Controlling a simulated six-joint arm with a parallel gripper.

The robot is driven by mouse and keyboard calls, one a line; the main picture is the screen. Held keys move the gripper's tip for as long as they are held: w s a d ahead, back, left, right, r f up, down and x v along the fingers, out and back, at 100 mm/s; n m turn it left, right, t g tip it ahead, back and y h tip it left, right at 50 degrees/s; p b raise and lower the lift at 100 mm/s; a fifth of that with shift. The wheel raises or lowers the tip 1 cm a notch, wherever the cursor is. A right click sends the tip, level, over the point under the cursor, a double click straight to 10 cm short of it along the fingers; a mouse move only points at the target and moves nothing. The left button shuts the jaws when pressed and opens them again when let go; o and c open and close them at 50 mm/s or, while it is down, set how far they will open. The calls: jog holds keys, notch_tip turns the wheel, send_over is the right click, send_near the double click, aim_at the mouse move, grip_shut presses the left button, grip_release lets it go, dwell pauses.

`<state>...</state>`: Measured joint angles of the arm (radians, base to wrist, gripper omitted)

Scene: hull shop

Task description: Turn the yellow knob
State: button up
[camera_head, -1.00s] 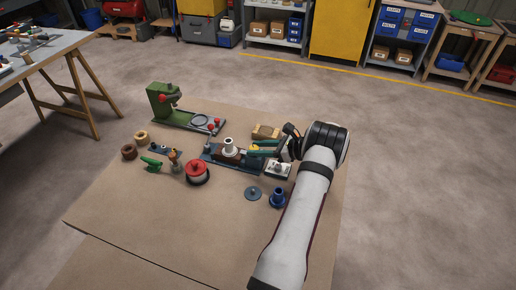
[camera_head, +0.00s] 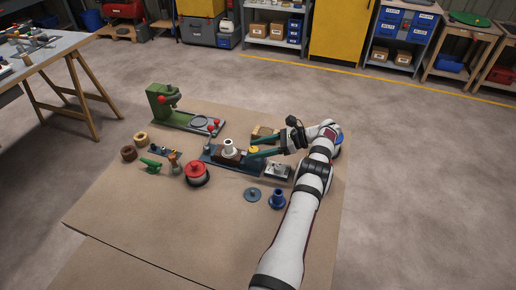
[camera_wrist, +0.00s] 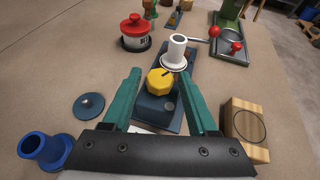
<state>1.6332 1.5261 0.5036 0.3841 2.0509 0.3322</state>
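The yellow knob (camera_wrist: 160,81) sits on a dark blue base (camera_wrist: 152,108) and has a dark mark on its top. It also shows in the head view (camera_head: 254,149), partly covered by my gripper. A white flanged cylinder (camera_wrist: 176,50) stands just behind it on the same base. My gripper (camera_wrist: 159,78) is open, with one green finger on each side of the knob. The wrist view shows gaps between the fingers and the knob; whether the fingertips are level with it I cannot tell.
A wooden block (camera_wrist: 246,129) lies right of the right finger. A blue flanged part (camera_wrist: 42,148) and a grey-blue disc (camera_wrist: 89,105) lie to the left. A red-topped canister (camera_wrist: 134,31) and a green press (camera_head: 160,101) stand beyond. The front left of the board is bare.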

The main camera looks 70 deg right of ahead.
jog(key=shift+o, duration=0.5)
jog(key=shift+r, duration=0.45)
jog(key=r, duration=0.2)
jog(key=s+r, duration=0.1)
jog(key=r, duration=0.1)
jog(key=s+a+r, duration=0.3)
jog(key=s+r, duration=0.3)
jog(key=s, duration=0.4)
jog(key=w+d+r+g+h, duration=0.2)
jog(key=w+d+r+g, duration=0.3)
jog(key=g, duration=0.4)
jog(key=x, duration=1.1)
jog(key=w+x, duration=0.1)
jog(key=x, duration=0.4)
jog(key=shift+w+a, duration=0.1)
jog(key=shift+a, duration=0.05)
grip_shut()
